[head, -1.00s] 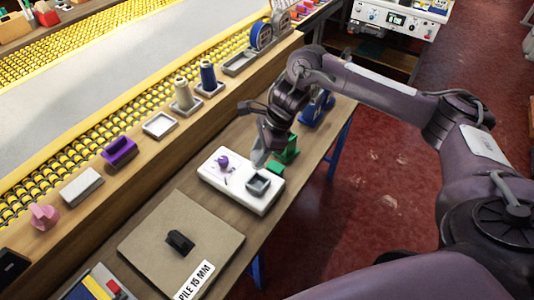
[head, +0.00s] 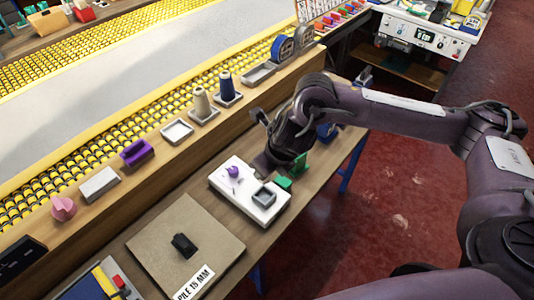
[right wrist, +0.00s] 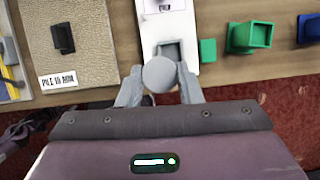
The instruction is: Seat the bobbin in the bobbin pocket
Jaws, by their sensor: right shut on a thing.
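The bobbin (right wrist: 160,74), a round grey disc seen end-on, is held between the two grey fingers of my right gripper (right wrist: 160,88) in the right wrist view. The bobbin pocket (head: 264,197) is a grey square-rimmed recess on a white plate (head: 231,190). In the right wrist view the pocket (right wrist: 168,48) shows just beyond the bobbin, which overlaps its near edge in the picture. I cannot tell the height between them. In the head view my right gripper (head: 268,165) is beside the plate's far side, its fingertips and the bobbin hidden. My left gripper is out of view.
A purple knob (head: 233,171) stands on the plate. A small green block (head: 284,183) and a green open holder (head: 300,164) are close to its right. A tan pile board (head: 185,220) with a black block lies to the left. A wooden ledge runs behind.

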